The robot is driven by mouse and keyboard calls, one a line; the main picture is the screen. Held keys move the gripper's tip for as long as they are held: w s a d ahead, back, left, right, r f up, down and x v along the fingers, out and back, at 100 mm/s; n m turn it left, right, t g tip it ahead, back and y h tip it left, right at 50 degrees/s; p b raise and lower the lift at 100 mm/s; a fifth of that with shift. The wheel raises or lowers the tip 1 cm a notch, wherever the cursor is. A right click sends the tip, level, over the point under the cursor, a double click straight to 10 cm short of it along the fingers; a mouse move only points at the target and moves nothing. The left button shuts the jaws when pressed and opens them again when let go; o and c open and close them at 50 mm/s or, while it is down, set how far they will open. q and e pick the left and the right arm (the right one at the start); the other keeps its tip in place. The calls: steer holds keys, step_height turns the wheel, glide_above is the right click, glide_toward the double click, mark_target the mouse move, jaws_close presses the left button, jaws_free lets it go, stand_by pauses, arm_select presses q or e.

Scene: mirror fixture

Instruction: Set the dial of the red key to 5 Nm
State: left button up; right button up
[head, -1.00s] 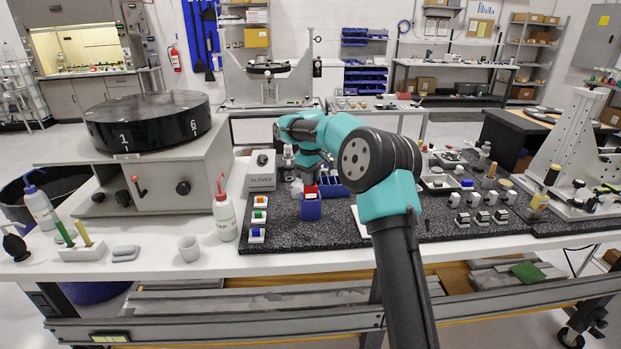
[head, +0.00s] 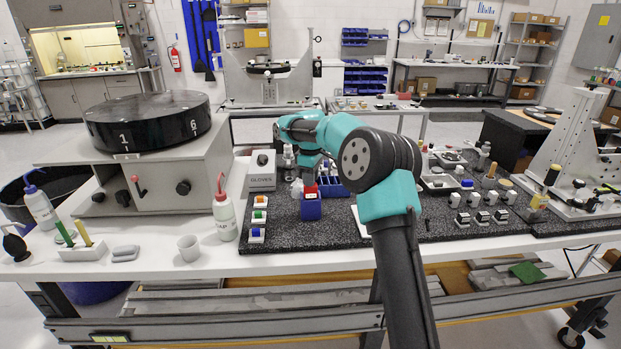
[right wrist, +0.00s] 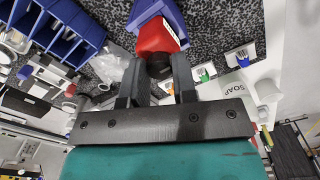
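The red key (head: 311,190) stands upright in a blue holder (head: 311,209) on the dark speckled mat. In the right wrist view the red key (right wrist: 157,37) shows its red body and a pale label, with a dark round dial end (right wrist: 160,68) towards me; the dial's setting cannot be read. My right gripper (head: 309,178) is just above the key. In the right wrist view its two fingers (right wrist: 160,62) stand apart with the dark end between their tips; contact is not clear. My left gripper is not in view.
A blue divided bin (head: 345,184) is behind the holder. The front strip of the bench is fairly clear.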

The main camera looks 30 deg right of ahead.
steer(key=o, duration=0.4)
steer(key=shift+o, duration=0.2)
step_height(320, 180, up, 17)
steer(key=shift+r, duration=0.2)
stand_by(0.6)
stand_by(0.5)
